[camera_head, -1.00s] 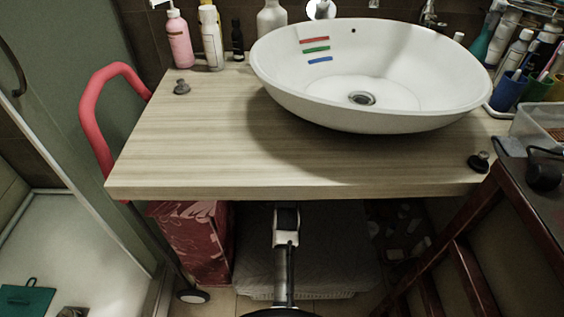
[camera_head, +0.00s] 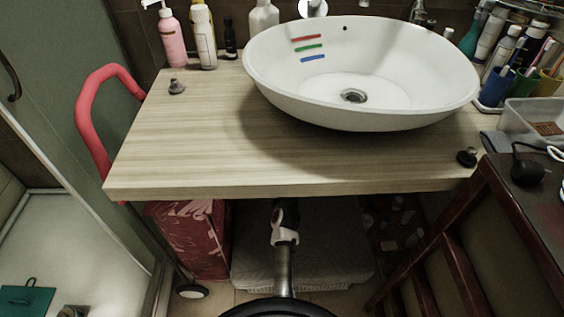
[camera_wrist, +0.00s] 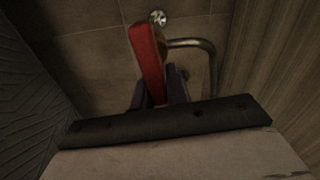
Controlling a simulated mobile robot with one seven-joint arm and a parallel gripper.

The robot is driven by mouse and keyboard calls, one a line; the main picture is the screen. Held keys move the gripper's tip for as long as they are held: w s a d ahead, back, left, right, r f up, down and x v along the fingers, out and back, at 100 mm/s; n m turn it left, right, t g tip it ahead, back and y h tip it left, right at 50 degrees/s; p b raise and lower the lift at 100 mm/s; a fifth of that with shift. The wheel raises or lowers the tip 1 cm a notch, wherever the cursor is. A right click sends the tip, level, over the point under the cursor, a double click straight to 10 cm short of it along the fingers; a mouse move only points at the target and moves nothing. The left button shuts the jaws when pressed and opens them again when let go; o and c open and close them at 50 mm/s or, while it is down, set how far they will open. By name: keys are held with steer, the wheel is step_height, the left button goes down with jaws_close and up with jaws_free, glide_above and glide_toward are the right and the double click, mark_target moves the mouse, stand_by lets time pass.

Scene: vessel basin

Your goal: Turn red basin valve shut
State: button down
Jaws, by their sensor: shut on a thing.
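The red valve handle (camera_wrist: 147,62) shows in the wrist view as a long flat lever, slightly tilted, in front of a tiled wall. My gripper (camera_wrist: 158,94) has its dark fingers on either side of the lever's near end and is shut on it. A bent metal pipe (camera_wrist: 195,44) runs beside the lever, and a round shiny fitting (camera_wrist: 158,17) sits near its far end. In the head view my arm reaches under the wooden counter (camera_head: 280,178); the valve and my fingers are hidden there.
A white basin (camera_head: 375,112) stands on the counter. Under it are a red patterned box (camera_head: 190,240) at left and a pale folded pile (camera_head: 330,255). A dark wooden rack (camera_head: 455,260) stands at right, a red rail (camera_head: 90,115) at left.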

steer(key=shift+w+m, duration=0.1)
steer(key=shift+m, duration=0.5)
steer(key=c, duration=1.4)
jaws_free()
steer(key=shift+f, duration=0.15)
steer(key=shift+s, duration=0.2)
